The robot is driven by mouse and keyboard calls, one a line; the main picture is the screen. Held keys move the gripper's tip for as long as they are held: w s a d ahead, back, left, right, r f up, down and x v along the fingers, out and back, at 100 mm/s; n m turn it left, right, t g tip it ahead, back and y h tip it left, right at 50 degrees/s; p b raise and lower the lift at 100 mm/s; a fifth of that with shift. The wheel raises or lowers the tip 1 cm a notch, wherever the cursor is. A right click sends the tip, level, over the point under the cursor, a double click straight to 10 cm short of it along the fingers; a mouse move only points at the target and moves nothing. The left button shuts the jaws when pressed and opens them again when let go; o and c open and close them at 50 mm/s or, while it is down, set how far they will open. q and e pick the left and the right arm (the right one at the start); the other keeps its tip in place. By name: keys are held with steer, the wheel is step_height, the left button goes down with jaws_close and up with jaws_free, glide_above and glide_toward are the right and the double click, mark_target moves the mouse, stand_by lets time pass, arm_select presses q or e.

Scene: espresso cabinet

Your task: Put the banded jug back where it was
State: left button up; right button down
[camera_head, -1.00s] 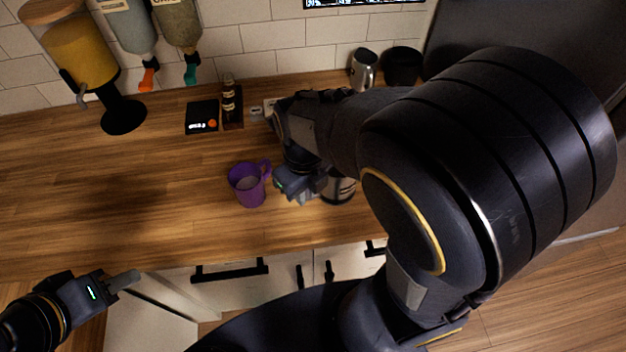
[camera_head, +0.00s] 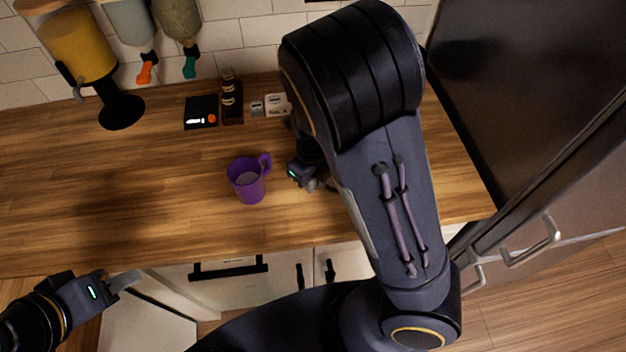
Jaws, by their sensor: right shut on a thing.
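My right gripper (camera_head: 314,178) is low over the counter, to the right of the purple mug, partly covered by my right arm. It is shut on the banded jug, which my arm hides now; a second ago a silvery jug with a dark band showed at these jaws. Whether the jug touches the counter cannot be seen. My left gripper (camera_head: 122,281) is at the lower left, in front of the counter edge and away from the jug; its finger gap does not show.
A purple mug (camera_head: 247,180) stands on the wooden counter (camera_head: 160,200). Behind it are a black scale (camera_head: 201,113), a small bottle (camera_head: 229,95) and small white containers (camera_head: 277,104). A juice dispenser (camera_head: 80,55) stands back left. A dark fridge (camera_head: 500,90) borders the right.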

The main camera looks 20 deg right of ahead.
steer(key=shift+f, duration=0.1)
steer(key=c, duration=1.4)
jaws_free()
